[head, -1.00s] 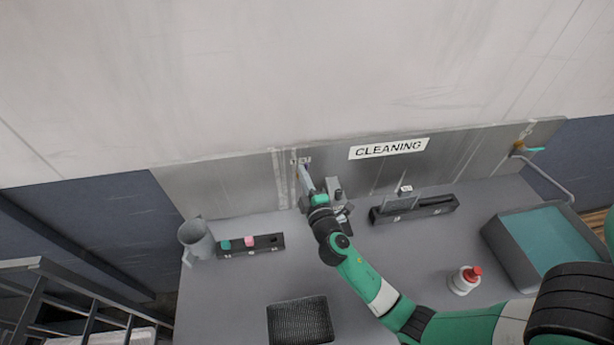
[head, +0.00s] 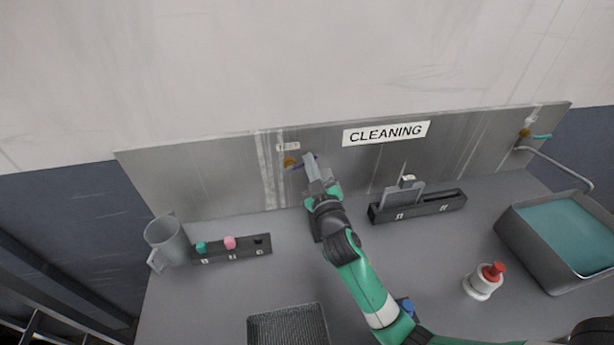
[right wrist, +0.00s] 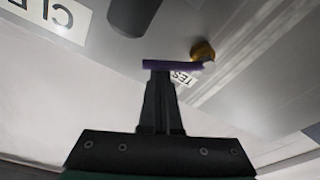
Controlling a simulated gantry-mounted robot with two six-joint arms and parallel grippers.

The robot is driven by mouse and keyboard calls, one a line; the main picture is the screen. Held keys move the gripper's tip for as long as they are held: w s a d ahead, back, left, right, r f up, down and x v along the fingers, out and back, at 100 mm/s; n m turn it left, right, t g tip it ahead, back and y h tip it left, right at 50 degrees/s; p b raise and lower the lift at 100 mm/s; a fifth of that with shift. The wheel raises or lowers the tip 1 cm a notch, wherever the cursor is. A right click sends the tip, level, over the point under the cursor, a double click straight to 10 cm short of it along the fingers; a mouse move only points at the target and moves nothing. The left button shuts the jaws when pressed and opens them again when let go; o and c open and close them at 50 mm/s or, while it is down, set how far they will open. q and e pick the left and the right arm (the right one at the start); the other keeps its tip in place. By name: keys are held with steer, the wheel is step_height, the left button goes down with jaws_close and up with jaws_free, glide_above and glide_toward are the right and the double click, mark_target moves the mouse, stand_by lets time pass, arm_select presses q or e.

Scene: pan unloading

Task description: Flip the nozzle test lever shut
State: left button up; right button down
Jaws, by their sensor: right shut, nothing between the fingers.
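The nozzle test lever is a purple handle (right wrist: 172,65) on a brass valve (right wrist: 203,50), fixed to the metal back panel beside a small TEST label (right wrist: 183,78). In the head view the brass valve (head: 290,162) sits just below the label (head: 288,147), and the lever sticks out to its right, roughly level and partly hidden by my gripper. My right gripper (head: 311,158) is shut and empty at the lever. In the right wrist view its fingertips (right wrist: 160,73) overlap the lever's edge; I cannot tell whether they touch. My left gripper is out of view.
A grey jug (head: 166,240) and a dark holder (head: 232,249) with coloured pieces stand left. A black slotted block (head: 418,207) stands right of my arm.

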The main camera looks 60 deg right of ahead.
steer(key=shift+s+d+f+b, duration=0.2)
steer(key=shift+d+f+b, duration=0.05)
steer(key=shift+f+b, duration=0.3)
steer(key=shift+s+d+f+b, duration=0.25)
steer(key=shift+f+b, duration=0.15)
steer(key=shift+f, duration=0.25)
steer(key=r+p, duration=0.2)
steer(key=r, duration=0.1)
steer(key=r+p, duration=0.1)
steer(key=p, duration=0.1)
steer(key=shift+w+d+r, duration=0.2)
steer(key=shift+w+r, duration=0.05)
steer(key=shift+r, duration=0.1)
steer(key=f+b+v, duration=0.1)
steer(key=v, duration=0.9)
steer(key=shift+w+a, duration=0.2)
steer(key=shift+w, duration=0.05)
